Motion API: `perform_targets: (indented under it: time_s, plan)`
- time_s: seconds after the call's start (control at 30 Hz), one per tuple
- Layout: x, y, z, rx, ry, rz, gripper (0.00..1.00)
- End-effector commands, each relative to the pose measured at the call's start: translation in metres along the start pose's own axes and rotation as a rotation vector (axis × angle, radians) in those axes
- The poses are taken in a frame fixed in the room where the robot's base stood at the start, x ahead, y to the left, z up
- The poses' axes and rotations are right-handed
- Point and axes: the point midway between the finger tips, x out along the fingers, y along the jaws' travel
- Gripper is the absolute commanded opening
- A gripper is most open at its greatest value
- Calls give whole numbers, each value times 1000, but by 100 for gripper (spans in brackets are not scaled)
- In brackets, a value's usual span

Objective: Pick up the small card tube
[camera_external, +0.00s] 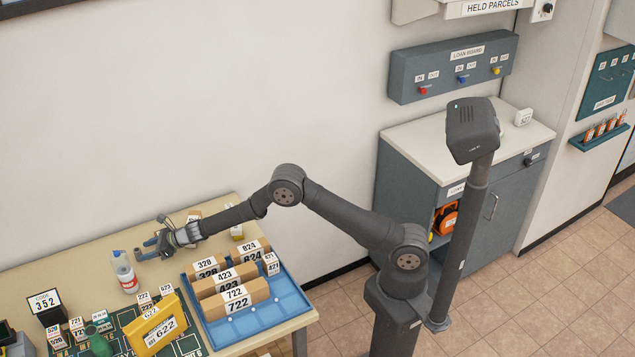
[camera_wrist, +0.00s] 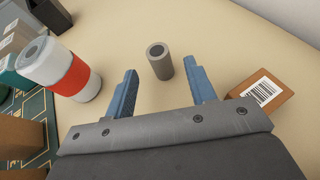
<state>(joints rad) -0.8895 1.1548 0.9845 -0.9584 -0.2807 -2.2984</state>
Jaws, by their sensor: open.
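The small card tube (camera_wrist: 160,62) is grey, hollow and upright on the table in the wrist view. My gripper (camera_wrist: 163,82) is open, with one blue finger on each side of the tube's line. The tube stands between and slightly beyond the fingers, with gaps on both sides and no visible contact. In the external view my gripper (camera_external: 147,249) is low over the back of the table, and I cannot make out the tube there.
A white bottle with a red band (camera_wrist: 64,70) stands left of my gripper. A brown box with a barcode label (camera_wrist: 262,97) lies close to the right finger. A blue tray (camera_external: 262,316) of numbered parcels is nearer the arm base. Bare table lies beyond the tube.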

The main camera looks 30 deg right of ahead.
Motion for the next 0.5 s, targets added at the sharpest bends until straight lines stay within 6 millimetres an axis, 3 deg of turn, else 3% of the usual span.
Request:
perform_targets:
  time_s: [0.3,0.5]
  plan:
    - [35,0,-1,-2,1,1,51]
    - [46,0,0,-1,0,0,51]
